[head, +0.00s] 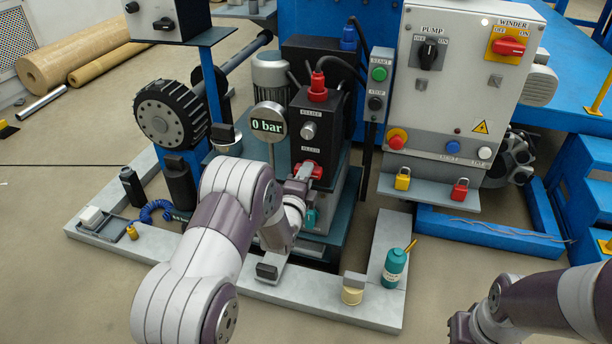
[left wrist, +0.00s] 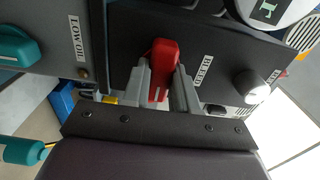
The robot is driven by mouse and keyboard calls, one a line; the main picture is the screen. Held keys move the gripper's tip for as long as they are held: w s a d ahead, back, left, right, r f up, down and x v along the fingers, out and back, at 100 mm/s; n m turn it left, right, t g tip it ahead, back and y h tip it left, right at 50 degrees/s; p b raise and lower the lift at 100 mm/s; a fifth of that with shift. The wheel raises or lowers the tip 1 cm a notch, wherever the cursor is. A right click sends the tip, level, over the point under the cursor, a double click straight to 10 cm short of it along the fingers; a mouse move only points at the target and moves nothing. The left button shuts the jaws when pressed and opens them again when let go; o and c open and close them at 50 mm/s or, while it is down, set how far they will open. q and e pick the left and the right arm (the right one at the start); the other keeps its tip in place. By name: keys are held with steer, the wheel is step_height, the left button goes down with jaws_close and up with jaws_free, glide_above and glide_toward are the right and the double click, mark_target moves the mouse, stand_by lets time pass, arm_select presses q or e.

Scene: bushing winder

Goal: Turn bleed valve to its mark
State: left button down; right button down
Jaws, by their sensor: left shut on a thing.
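The bleed valve is a red handle (left wrist: 162,68) on the black block, beside a white BLEED label, in the left wrist view. In the head view the red handle (head: 312,168) shows low on the black block's face, partly covered by my gripper. My left gripper (left wrist: 163,88) is shut on it, with one grey finger on each side of the handle. It also shows in the head view (head: 303,178). A mark for the valve cannot be made out.
A gauge (head: 268,122) reading 0 bar stands left of the black block (head: 325,125), whose silver relief knob (head: 309,131) sits above the valve. A control panel (head: 460,90) with switches stands to the right. A teal bottle (head: 394,268) and a cream tin (head: 353,290) stand on the grey base frame.

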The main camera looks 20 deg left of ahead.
arm_select(q)
steer(key=shift+r, duration=0.15)
steer(key=n+p, duration=0.7)
steer(key=n, duration=1)
steer(key=shift+w+r+p, duration=0.1)
steer(key=shift+w+p, duration=0.05)
steer(key=shift+p, duration=0.15)
steer(key=shift+n, duration=0.5)
steer(key=c, duration=0.9)
jaws_free()
